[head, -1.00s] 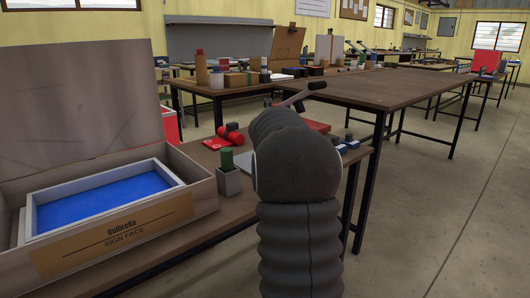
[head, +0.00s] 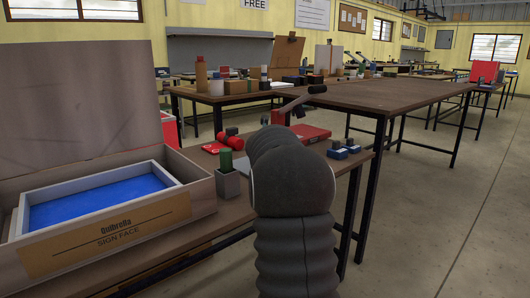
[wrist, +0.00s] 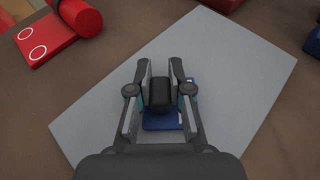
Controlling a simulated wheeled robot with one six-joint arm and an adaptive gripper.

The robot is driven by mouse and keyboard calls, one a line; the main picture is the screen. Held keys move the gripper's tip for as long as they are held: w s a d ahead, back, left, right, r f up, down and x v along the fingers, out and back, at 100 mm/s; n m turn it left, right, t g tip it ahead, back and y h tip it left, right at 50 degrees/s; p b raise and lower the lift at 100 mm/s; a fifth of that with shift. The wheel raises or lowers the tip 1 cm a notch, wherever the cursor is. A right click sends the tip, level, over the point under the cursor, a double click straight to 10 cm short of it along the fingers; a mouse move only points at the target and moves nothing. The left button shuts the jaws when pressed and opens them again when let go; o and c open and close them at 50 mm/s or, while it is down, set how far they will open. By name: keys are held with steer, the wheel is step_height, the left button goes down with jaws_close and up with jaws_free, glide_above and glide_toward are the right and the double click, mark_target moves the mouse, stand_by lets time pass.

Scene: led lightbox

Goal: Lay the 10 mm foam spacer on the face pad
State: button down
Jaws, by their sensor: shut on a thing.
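In the wrist view my gripper (wrist: 160,88) is shut on a dark block-like grip (wrist: 160,96). A flat blue piece (wrist: 162,122) shows just below this grip, apparently part of the same held thing; I cannot read its thickness. Under them lies a pale grey sheet (wrist: 235,75), and I cannot tell whether the blue piece touches it. No label marks the sheet as the face pad. In the head view my arm hides the gripper and the held thing. An open box marked SIGN FACE (head: 190,205) holds a blue panel (head: 95,198) in a pale frame.
Two blue pieces with dark grips (head: 345,149) stand near the bench's right end. A red roll (head: 231,139), a red case (head: 311,133) and a grey cup (head: 228,184) with a green item are nearby. A separate table (head: 400,95) stands behind.

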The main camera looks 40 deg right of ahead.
steer(key=c, duration=1.1)
jaws_free()
steer(key=shift+r+p, duration=0.25)
steer(key=shift+p, duration=0.05)
steer(key=v, duration=1.1)
steer(key=shift+s+a, duration=0.1)
steer(key=shift+s+a+r, duration=0.1)
steer(key=shift+s+a, duration=0.15)
steer(key=shift+s, duration=0.05)
